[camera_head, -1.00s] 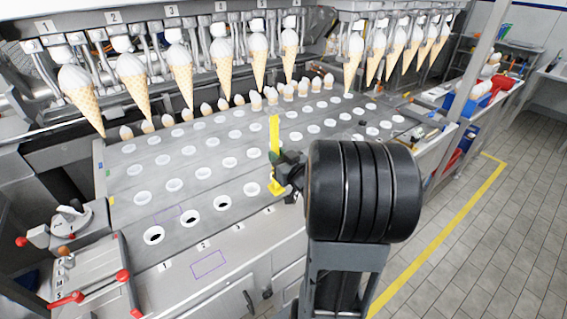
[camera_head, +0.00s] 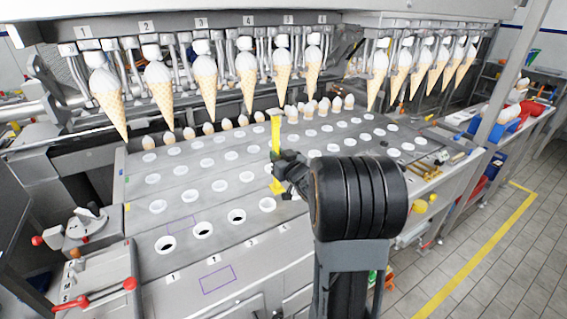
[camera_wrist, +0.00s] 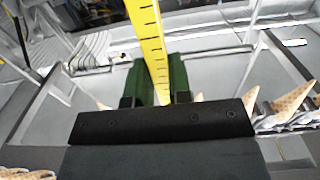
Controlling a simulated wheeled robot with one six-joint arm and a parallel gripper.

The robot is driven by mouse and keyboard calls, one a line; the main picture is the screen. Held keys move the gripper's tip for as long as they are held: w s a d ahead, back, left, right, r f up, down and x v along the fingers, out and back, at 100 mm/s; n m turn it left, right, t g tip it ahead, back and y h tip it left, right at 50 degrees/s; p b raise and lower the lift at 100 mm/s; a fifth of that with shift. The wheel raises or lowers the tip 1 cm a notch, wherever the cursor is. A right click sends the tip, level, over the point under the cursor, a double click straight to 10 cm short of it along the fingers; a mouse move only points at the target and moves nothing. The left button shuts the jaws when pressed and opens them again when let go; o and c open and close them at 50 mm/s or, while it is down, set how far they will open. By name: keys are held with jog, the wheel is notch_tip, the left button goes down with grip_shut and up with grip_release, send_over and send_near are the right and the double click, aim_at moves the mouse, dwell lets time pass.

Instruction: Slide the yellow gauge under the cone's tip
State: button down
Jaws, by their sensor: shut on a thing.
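The yellow gauge (camera_head: 275,145) stands upright over the grey plate with round holes, in the middle of the head view. My gripper (camera_head: 278,165) is shut on it around its middle. In the wrist view the gauge (camera_wrist: 148,35) runs up between the green fingers of my gripper (camera_wrist: 160,80), with black marks along its face. Several cones hang tip down from numbered holders behind; the cone under number 4 (camera_head: 248,85) and the one under number 5 (camera_head: 282,75) are closest to the gauge's top in the picture. The gauge's top appears in front of and below their tips.
The holed plate (camera_head: 150,222) spreads left and front of the gauge. A row of small cones (camera_head: 310,108) stands at its back edge. Levers with red knobs (camera_head: 130,284) are at the front left. More hanging cones (camera_head: 400,75) are at the right.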

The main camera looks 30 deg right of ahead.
jog(key=shift+w+f+b, duration=0.3)
jog(key=shift+w+b, duration=0.05)
jog(key=shift+w, duration=0.6)
jog(key=shift+w+f+b, duration=0.25)
jog(key=shift+w+b, duration=0.15)
jog(key=shift+w, duration=0.5)
jog(key=shift+w+f+b, duration=0.3)
jog(key=shift+w+b, duration=0.05)
jog(key=shift+w, duration=0.6)
jog(key=shift+a, duration=0.2)
jog(key=shift+a+f+b, duration=0.1)
jog(key=shift+a+b, duration=1.45)
jog(key=shift+a, duration=1)
jog(key=shift+b, duration=0.4)
